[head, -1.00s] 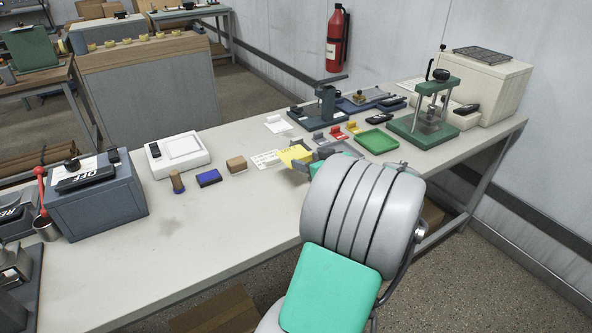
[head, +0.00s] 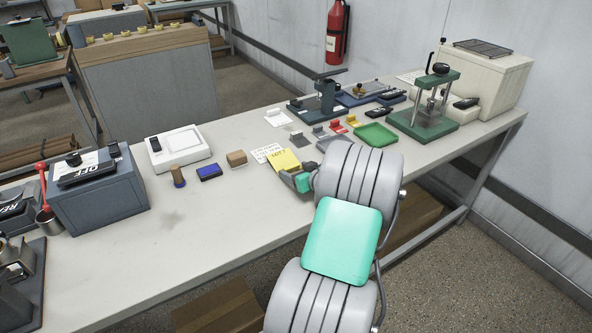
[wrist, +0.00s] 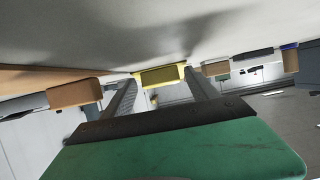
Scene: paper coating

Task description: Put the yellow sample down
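The yellow sample (head: 284,160) is a flat card-like piece with dark lettering. It is at my fingertips over the table, beside a white printed card. In the upside-down wrist view, the yellow sample (wrist: 160,75) fills the gap between both fingertips, very near the table surface. I cannot tell whether it touches the table. My gripper (head: 295,173) reaches in low from the front right, its fingers along two sides of the sample. In the wrist view, my gripper (wrist: 161,82) looks shut on it. The sample's underside is hidden.
The white printed card (head: 266,153) and a brown block (head: 237,159) lie to the left. Small grey, red and yellow pieces (head: 354,121) stand behind, near a green tray (head: 376,134).

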